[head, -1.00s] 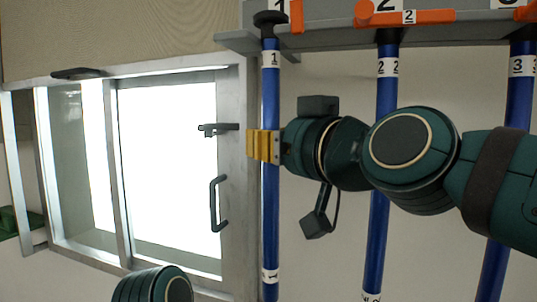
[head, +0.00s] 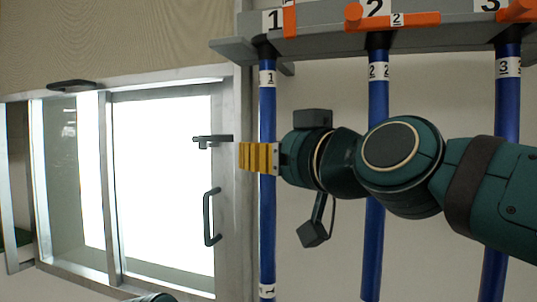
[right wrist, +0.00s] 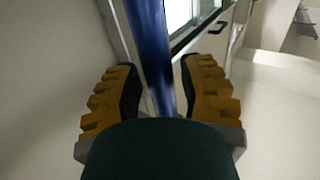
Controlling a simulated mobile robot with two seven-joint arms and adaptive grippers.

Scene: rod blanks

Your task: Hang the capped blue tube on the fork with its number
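The blue tube labelled 1 (head: 267,110) stands upright under the grey rack's fork marked 1 (head: 273,20). Its dark upper end (head: 263,49) meets the underside of the rack; the top of the cap is hidden there. Its lower label (head: 267,291) is near the picture's bottom edge. My right gripper (head: 259,158), with yellow fingers, is at the tube's upper half. In the right wrist view the fingers (right wrist: 160,95) stand apart on either side of the tube (right wrist: 152,45), with narrow gaps beside it. My left gripper is out of view.
Blue tubes 2 (head: 377,95) and 3 (head: 507,100) hang at the right, behind my right arm. An orange bar (head: 400,20) lies across at fork 2; the orange piece (head: 290,18) at fork 1 stands upright. A bright framed window (head: 160,180) is at the left.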

